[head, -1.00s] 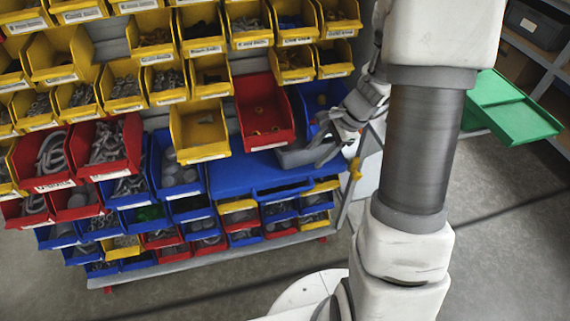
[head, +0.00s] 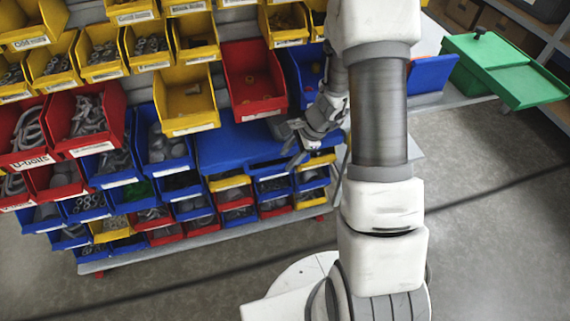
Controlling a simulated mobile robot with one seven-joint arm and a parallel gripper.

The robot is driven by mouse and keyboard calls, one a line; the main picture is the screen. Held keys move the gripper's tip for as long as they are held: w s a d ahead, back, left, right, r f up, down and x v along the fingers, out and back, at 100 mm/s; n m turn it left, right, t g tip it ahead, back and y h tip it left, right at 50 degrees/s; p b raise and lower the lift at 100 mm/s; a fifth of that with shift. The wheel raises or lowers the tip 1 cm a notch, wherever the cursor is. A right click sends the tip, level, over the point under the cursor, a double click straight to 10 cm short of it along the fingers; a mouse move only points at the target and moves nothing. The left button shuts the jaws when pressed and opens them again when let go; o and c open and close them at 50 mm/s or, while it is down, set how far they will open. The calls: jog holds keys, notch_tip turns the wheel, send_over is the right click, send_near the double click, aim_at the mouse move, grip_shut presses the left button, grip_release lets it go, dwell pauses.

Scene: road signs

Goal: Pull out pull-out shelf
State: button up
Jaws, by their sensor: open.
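A broad flat blue panel (head: 225,145), which looks like the pull-out shelf, sits in the rack below a yellow and a red bin. Small bins stand underneath it. My gripper (head: 290,145) is open at the panel's right end, near its front edge, with the grey fingers pointing left and down. I see nothing between the fingers. I cannot tell whether a finger touches the panel.
Yellow, red and blue bins fill the rack, including a yellow bin (head: 188,105) and a red bin (head: 252,82) just above the panel. The floor (head: 480,210) at lower right is clear.

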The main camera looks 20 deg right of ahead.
jog(key=shift+x, duration=1.25)
grip_shut()
dwell(0.5)
